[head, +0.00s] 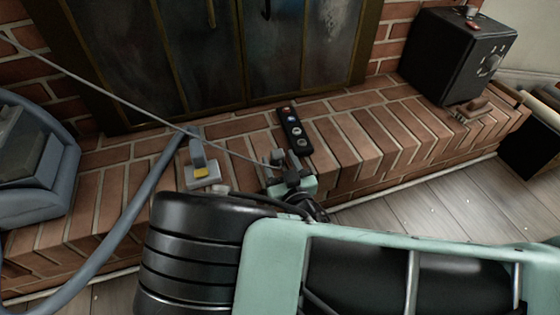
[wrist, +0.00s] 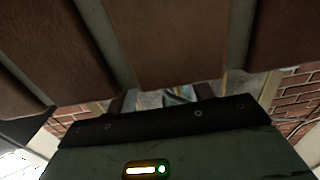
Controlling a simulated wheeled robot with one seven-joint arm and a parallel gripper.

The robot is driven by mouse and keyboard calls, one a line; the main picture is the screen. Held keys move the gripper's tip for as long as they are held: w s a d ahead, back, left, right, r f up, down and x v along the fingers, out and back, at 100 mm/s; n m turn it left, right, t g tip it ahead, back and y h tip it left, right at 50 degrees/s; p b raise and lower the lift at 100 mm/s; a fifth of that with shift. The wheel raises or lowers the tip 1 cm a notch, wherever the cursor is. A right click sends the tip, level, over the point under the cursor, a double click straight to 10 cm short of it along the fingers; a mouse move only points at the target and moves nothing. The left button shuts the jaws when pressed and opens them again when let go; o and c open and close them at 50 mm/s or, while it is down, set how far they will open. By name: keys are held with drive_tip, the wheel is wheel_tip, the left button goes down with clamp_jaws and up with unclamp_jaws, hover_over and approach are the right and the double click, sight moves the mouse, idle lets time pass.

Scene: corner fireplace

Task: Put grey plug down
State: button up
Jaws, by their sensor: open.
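A thin grey cable (head: 110,92) runs from the upper left across the head view to my gripper (head: 284,168). A small grey piece at its end, seemingly the grey plug (head: 277,157), is right at the fingers, over the brick hearth (head: 345,135). My gripper is open, low over the bricks. In the wrist view my gripper (wrist: 162,98) shows only short finger ends, with brick filling the view above. A small grey-blue patch shows between them, too little to identify. I cannot tell whether the plug touches the bricks or a finger.
A black strip with round sockets or knobs (head: 294,131) lies just beyond my gripper. A black safe-like box (head: 445,55) stands at right. Bricks between are clear.

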drive_tip(key=p+v, duration=0.6)
drive_tip(key=v, duration=0.5)
drive_tip(key=s+a+r+g+h, duration=0.1)
drive_tip(key=s+a+r+g, duration=0.15)
drive_tip(key=r+g, duration=0.55)
drive_tip(key=s+a+r+g+h, duration=0.1)
drive_tip(key=s+a+r+g, duration=0.15)
drive_tip(key=r+g, duration=0.5)
drive_tip(key=s+d+r+n+g+h, duration=0.1)
drive_tip(key=s+d+r+n, duration=0.1)
drive_tip(key=s+d+r, duration=0.2)
drive_tip(key=s+d+r+n+g+h, duration=0.1)
drive_tip(key=s+d+r, duration=0.3)
drive_tip(key=d+r, duration=0.4)
drive_tip(key=shift+s+d+n, duration=0.15)
drive_tip(key=shift+d+n, duration=0.55)
drive_tip(key=shift+d, duration=0.25)
